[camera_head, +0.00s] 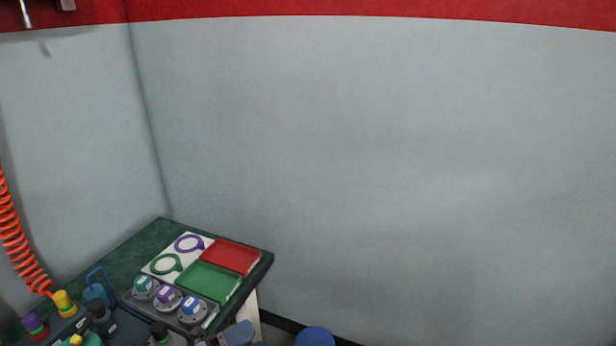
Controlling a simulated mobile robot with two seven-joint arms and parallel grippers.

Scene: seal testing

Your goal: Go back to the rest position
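Neither my left nor my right gripper can be made out in the head view. The green-topped bench (140,241) stands in the lower left. On it, a white sheet (209,241) carries a purple ring (177,241) and a green ring (154,265), each with a short tail. A red tray (231,257) and a green tray (208,281) lie beside them and look empty. In front stand three round grey fixtures with coloured tops: teal (144,284), purple (166,294) and blue (191,304).
An orange coiled hose (18,240) hangs at the left edge. Several bottles or fittings, including a yellow-capped one (64,300), crowd the lower left. A blue round object (315,337) and a blue-grey part (238,333) are cut off at the bottom. A bare grey wall (400,180) fills the rest.

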